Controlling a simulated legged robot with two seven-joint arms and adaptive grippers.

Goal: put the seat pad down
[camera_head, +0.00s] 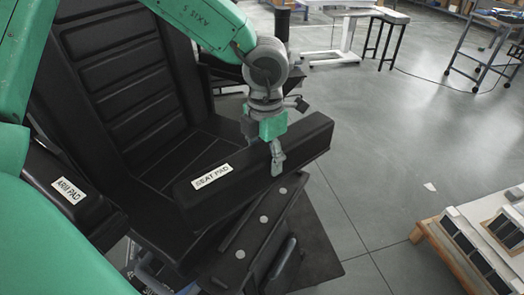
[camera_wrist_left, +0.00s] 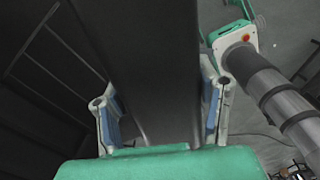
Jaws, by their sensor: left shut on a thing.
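The seat pad (camera_head: 240,183) is a long black padded bar with a white label reading SEAT PAD. I cannot tell whether the pad's underside touches anything. My right gripper is not in view.
A black seat (camera_head: 120,80) with ribbed back fills the left. An arm pad (camera_head: 70,190) with a label is at its left. A dark plate with round grey spots (camera_head: 263,219) lies below the pad. A wooden pallet (camera_head: 455,255) stands at lower right. Open floor (camera_head: 390,140) lies right.

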